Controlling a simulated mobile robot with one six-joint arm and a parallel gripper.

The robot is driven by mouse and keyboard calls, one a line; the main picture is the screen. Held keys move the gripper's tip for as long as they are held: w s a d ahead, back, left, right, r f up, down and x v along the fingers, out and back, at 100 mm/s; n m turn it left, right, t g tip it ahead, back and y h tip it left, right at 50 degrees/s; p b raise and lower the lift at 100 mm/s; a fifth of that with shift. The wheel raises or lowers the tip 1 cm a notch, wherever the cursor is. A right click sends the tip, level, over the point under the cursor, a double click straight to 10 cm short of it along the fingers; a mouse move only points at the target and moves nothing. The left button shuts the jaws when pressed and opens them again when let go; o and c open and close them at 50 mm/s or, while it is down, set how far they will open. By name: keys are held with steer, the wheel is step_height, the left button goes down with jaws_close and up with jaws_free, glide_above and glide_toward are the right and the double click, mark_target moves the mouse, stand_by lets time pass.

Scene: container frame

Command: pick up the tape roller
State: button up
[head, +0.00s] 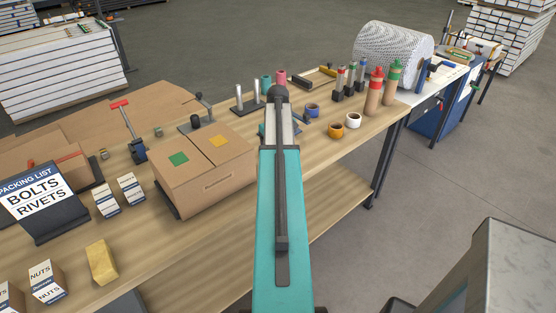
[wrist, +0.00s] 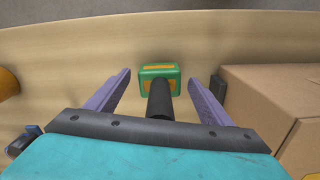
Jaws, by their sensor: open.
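A green block with orange panels and a black cylindrical handle (wrist: 160,99), which looks like the tape roller, lies on the wooden table in the wrist view. Its handle points toward my palm. My gripper (wrist: 159,80) is open, with one purple-grey finger on each side of the tape roller. There is a gap between each finger and the tape roller, and I see no contact. How far the fingertips are above the table is hard to tell. In the head view my teal arm hides the gripper and the tape roller.
A cardboard box (head: 205,172) stands close to my right finger in the wrist view (wrist: 280,105). An orange tape roll (head: 336,131) lies on the other side, beside a white roll (head: 353,120). Red and green bottles stand farther right. The table edge (wrist: 150,14) is near.

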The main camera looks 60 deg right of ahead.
steer(key=shift+c, duration=0.2)
steer(key=c, duration=1.1)
steer(key=shift+c, duration=0.2)
steer(key=shift+r, duration=0.2)
steer(key=shift+r+b, duration=0.7)
steer(key=shift+r, duration=0.65)
steer(key=shift+s+a+r, duration=0.1)
steer(key=shift+r, duration=0.1)
steer(key=s+a+b, duration=0.1)
steer(key=s+a, duration=0.2)
steer(key=s+a+r+b, duration=0.1)
steer(key=s+a, duration=0.3)
steer(key=s+a+b, duration=0.1)
steer(key=s+a, duration=0.2)
steer(key=a, duration=0.1)
steer(key=shift+s+a+r, duration=0.2)
steer(key=shift+s+r, duration=0.05)
steer(key=shift+s, duration=0.1)
